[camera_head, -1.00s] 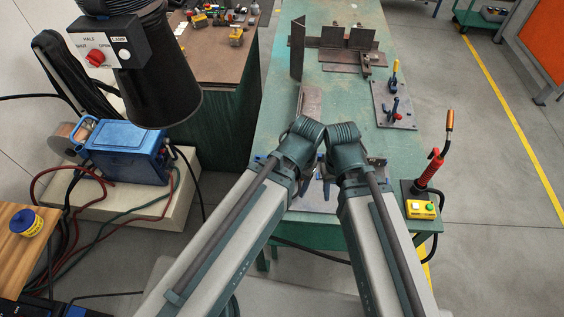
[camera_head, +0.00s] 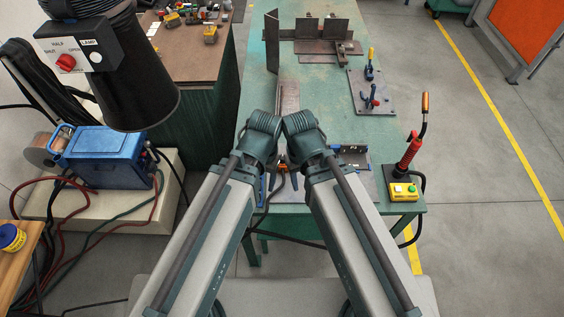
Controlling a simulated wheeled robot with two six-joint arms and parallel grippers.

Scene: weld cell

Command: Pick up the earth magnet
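I cannot make out the earth magnet for certain. A small orange and dark object (camera_head: 282,165) with a dark cable shows in the gap between my two forearms, low on the green table (camera_head: 388,133); it is too small and covered to name. My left arm comes in from the left and my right arm from the right, and their wrists meet over the table's near part. Both grippers are hidden below the wrists, so their fingers do not show.
Steel plates (camera_head: 308,47) stand at the table's far end. A plate with toggle clamps (camera_head: 371,91) lies on the right side. A red-handled torch (camera_head: 410,152) stands by a yellow button box (camera_head: 403,192). A blue machine (camera_head: 103,157) is at left.

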